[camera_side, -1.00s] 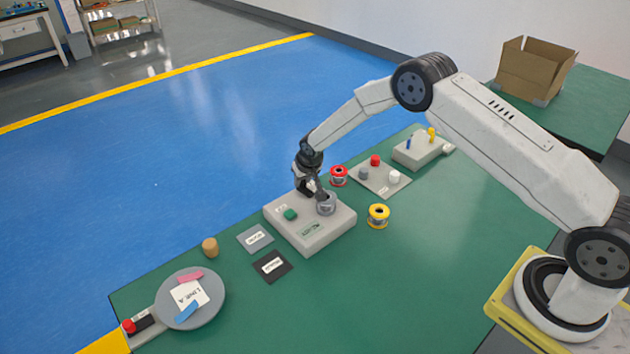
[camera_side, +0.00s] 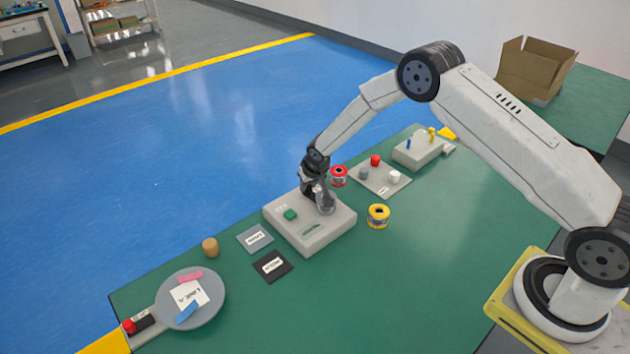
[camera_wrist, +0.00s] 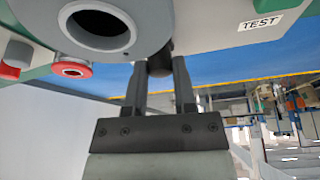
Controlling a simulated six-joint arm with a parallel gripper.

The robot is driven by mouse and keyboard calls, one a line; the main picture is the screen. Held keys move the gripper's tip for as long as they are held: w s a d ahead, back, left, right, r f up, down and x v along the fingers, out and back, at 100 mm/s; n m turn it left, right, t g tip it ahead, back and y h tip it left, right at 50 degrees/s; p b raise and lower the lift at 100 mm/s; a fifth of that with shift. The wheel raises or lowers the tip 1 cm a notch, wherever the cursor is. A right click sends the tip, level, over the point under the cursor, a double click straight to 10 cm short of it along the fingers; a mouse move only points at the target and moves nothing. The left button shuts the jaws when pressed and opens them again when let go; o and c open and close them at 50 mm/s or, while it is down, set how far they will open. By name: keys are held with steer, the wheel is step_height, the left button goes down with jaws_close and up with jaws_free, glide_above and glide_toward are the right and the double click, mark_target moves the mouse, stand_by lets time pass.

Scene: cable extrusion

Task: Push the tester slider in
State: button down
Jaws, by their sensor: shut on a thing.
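The tester is a light grey box (camera_side: 322,236) in the middle of the green table, with a green button (camera_side: 290,214) on top. In the wrist view its grey body (camera_wrist: 215,28) fills the top, with a TEST label (camera_wrist: 261,23). My gripper (camera_side: 318,200) is at the box's far side. In the wrist view my gripper (camera_wrist: 159,68) is shut on a dark round knob (camera_wrist: 159,66), apparently the slider's, at the box's edge. The rest of the slider is hidden. A grey ring-shaped spool (camera_wrist: 98,24) sits on the box, beside the fingers.
A red spool (camera_side: 338,176) stands just behind the box and a yellow spool (camera_side: 378,215) to its right. A plate (camera_side: 368,189) with small pegs and another grey box (camera_side: 420,150) are farther back. Two labelled mats (camera_side: 272,266) lie to the front left. The right of the table is clear.

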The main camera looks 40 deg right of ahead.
mark_target(314, 199)
steer(key=shift+s, duration=0.25)
steer(key=shift+c, duration=2.1)
jaws_free()
steer(key=shift+v, duration=3.2)
steer(key=shift+s+a+r, duration=0.1)
steer(key=shift+s+r, duration=0.15)
steer(key=shift+r, duration=0.4)
